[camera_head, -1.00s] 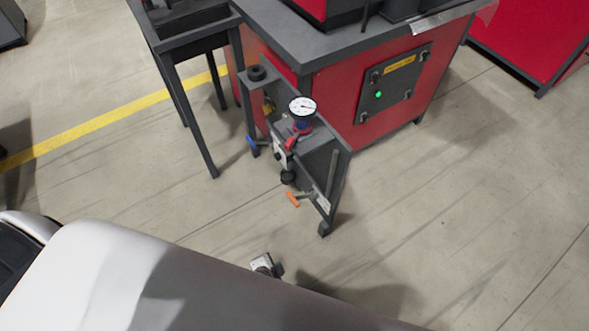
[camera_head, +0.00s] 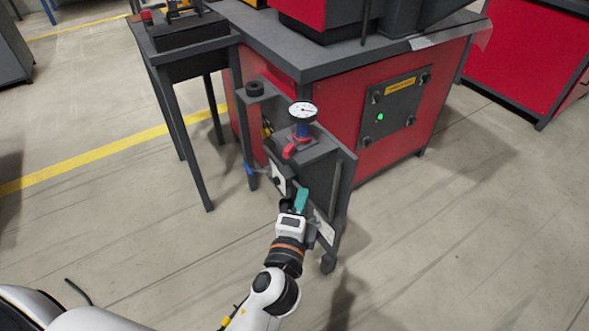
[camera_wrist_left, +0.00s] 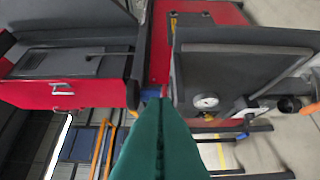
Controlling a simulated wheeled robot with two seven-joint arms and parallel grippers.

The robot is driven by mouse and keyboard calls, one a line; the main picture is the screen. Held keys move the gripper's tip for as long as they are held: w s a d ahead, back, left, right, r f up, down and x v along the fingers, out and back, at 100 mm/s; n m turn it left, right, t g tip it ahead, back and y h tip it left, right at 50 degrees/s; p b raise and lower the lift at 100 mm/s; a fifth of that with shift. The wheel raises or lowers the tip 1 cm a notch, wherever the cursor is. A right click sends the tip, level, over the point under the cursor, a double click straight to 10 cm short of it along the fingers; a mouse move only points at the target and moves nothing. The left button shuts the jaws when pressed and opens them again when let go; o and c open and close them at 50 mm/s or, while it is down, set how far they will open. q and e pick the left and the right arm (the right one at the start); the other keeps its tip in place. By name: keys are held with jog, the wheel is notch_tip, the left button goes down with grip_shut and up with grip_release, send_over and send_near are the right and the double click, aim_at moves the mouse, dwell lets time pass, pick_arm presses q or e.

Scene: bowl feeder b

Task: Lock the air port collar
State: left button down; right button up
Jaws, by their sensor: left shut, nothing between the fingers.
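The air-service stand (camera_head: 318,165) stands in front of the red cabinet. It carries a white dial gauge (camera_head: 303,111), a blue body (camera_head: 301,130) and a red part (camera_head: 291,150). I cannot tell which part is the air port collar. My left gripper (camera_head: 301,199) has teal fingers, shut and empty, in front of the stand's lower front. The arm and gripper hide the orange lever area. In the left wrist view the shut fingers (camera_wrist_left: 160,125) point into the scene, and a dial gauge (camera_wrist_left: 206,101) shows right of them. My right gripper is not in view.
A blue-handled valve (camera_head: 250,169) sticks out at the stand's left. The red cabinet (camera_head: 345,120) with a control panel (camera_head: 394,101) is behind. A dark side table (camera_head: 190,45) stands at the left. The floor to the right is clear.

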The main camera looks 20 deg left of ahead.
aim_at(297, 162)
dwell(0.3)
pick_arm(q)
jog(key=w+a, duration=0.1)
jog(key=w, duration=0.2)
jog(key=w+a, duration=0.2)
jog(key=w, duration=0.2)
jog(key=w+a, duration=0.1)
jog(key=w, duration=0.2)
jog(key=shift+w+a, duration=0.25)
jog(key=shift+a, duration=0.3)
jog(key=shift+a+p, duration=0.1)
jog(key=shift+p, duration=0.25)
jog(key=shift+a+m+h+p, duration=0.2)
jog(key=shift+m+h+p, duration=0.1)
jog(key=shift+h, duration=0.1)
